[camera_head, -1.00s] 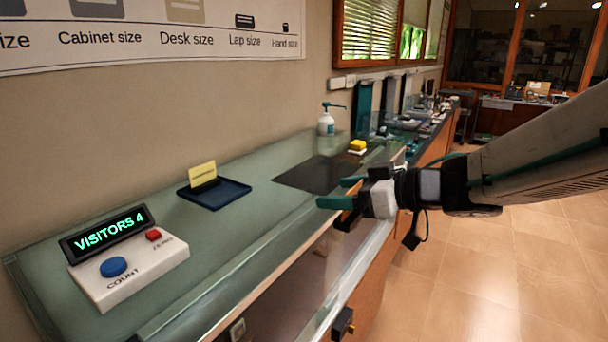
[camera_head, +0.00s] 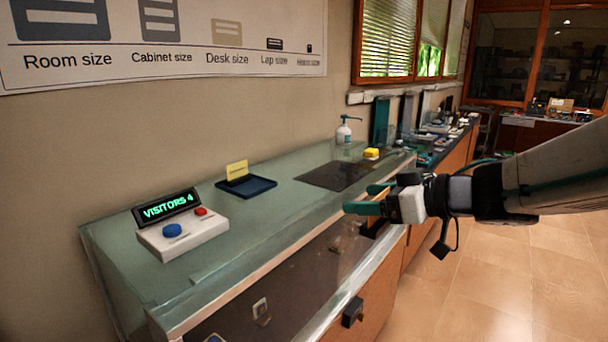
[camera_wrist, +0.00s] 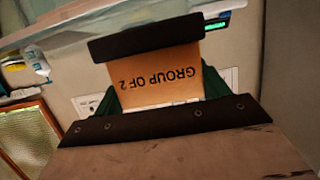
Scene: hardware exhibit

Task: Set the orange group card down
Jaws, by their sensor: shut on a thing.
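In the wrist view, an orange card (camera_wrist: 155,78) printed "GROUP OF 2" is held between the jaws of my gripper (camera_wrist: 150,70). The lettering appears upside down there. In the head view my gripper (camera_head: 365,199), with green fingers, is at the counter's front edge, in front of the dark mat. The orange card (camera_head: 382,195) shows only as a small sliver between the fingers. Whether it touches any surface cannot be told.

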